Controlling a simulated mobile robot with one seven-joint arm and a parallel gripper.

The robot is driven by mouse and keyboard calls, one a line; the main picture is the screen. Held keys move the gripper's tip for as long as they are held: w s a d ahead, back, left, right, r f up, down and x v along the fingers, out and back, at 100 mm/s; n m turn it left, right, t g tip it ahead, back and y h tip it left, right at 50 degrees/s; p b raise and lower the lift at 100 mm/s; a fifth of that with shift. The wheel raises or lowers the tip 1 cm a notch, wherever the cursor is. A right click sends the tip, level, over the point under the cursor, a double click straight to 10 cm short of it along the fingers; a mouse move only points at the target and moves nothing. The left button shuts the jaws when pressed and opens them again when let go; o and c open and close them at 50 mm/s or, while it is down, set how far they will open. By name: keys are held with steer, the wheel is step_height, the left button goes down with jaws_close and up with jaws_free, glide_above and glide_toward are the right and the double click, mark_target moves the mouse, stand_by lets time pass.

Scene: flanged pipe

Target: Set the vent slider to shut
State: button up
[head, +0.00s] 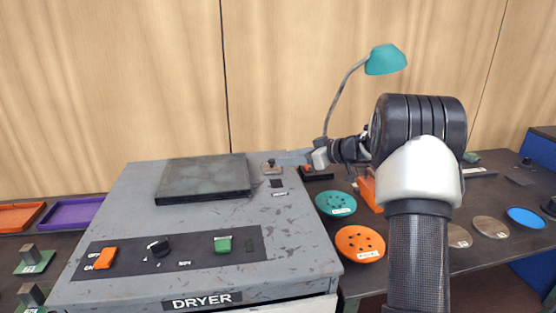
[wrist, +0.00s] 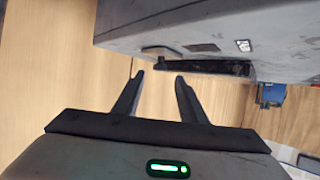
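The grey dryer (head: 140,205) stands at the left in the head view. A small beige block with a dark top (head: 270,167), which looks like the vent slider, sits at its rear right edge. A dark square and a small label (head: 280,194), too small to read, lie in front of it. I cannot tell its setting. My gripper (head: 281,158) points left beside and slightly above the block. In the wrist view, which looks upside down, my gripper (wrist: 159,75) is open and empty, with the block (wrist: 160,52) just beyond the fingertips, apparently not touched.
A dark slab (head: 203,178) lies on the dryer top. A teal lamp (head: 385,60) and teal and orange discs (head: 360,243) stand to the right.

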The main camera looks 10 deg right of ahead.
mark_target(278, 169)
steer(key=x, duration=0.5)
jaws_close()
